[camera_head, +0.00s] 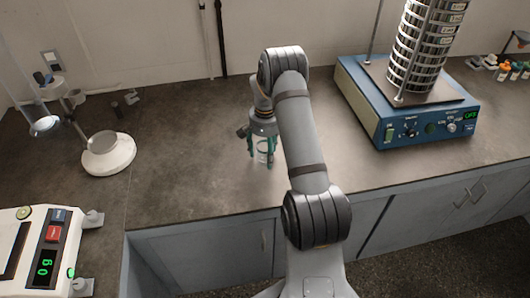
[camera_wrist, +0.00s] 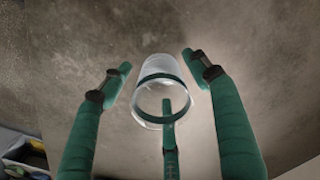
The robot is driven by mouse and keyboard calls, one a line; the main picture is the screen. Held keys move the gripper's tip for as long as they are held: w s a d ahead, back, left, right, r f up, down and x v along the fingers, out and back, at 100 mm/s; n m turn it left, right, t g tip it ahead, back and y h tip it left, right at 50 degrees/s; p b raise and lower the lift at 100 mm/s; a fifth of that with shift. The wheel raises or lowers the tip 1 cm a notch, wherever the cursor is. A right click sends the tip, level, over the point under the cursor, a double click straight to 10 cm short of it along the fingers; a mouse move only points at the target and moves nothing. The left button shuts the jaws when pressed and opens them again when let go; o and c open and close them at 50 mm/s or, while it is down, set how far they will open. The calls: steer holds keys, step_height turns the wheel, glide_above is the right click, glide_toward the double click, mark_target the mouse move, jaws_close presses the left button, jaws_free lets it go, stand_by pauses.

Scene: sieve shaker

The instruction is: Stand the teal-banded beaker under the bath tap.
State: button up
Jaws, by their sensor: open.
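The teal-banded beaker (camera_head: 264,147) is a small clear vessel, standing on the dark bench in the middle of the head view. In the wrist view the beaker (camera_wrist: 147,100) shows its teal band and open round mouth. My gripper (camera_head: 262,160) is open with its teal fingers around the beaker. In the wrist view my gripper (camera_wrist: 160,75) has a finger on each side, with visible gaps to the beaker, and a third finger in front of its mouth. I cannot clearly identify the bath tap in either view.
A blue sieve shaker (camera_head: 372,108) with a tall sieve stack stands at the right. A white round-based apparatus (camera_head: 118,160) stands at the left, and a scale with a green display (camera_head: 43,268) sits at the lower left. Bench left of my gripper is clear.

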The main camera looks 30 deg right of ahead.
steer(key=shift+o, duration=0.4)
step_height(320, 180, up, 12)
steer(key=b, duration=0.1)
steer(key=shift+r, duration=0.2)
